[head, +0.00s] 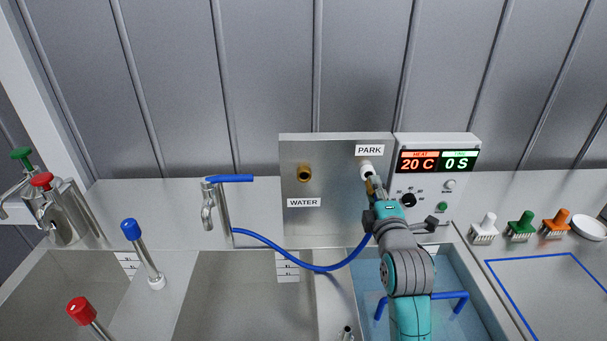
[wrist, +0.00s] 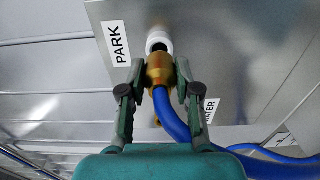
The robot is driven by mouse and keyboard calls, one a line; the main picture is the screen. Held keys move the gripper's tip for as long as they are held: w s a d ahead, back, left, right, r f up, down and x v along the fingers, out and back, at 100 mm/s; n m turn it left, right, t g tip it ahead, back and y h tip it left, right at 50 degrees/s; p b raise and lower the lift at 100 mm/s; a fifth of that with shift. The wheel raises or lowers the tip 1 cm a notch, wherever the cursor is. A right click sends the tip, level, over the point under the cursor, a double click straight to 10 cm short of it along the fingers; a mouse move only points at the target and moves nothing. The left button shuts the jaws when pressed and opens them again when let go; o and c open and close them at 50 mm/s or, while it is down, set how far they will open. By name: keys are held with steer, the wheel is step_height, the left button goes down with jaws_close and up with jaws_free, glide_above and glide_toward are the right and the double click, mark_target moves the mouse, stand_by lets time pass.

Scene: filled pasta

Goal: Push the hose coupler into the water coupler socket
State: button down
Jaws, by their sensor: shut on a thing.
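My gripper (wrist: 160,74) is shut on the brass hose coupler (wrist: 159,70), with one finger on each side; in the head view the gripper (head: 372,192) is at the right part of the steel panel. The coupler points at the white park holder (wrist: 159,40), also in the head view (head: 366,169). A dark opening shows at the holder's near end, close to the coupler's tip; I cannot tell whether they touch. The blue hose (wrist: 172,118) trails from the coupler. The brass water coupler socket (head: 304,172) is empty, above the WATER label, left of my gripper.
The steel panel (head: 335,205) carries both fittings. The heat and time control box (head: 437,185) stands close right of my gripper. A tap (head: 208,208) with a blue lever is left of the panel.

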steer(key=shift+s, duration=1.65)
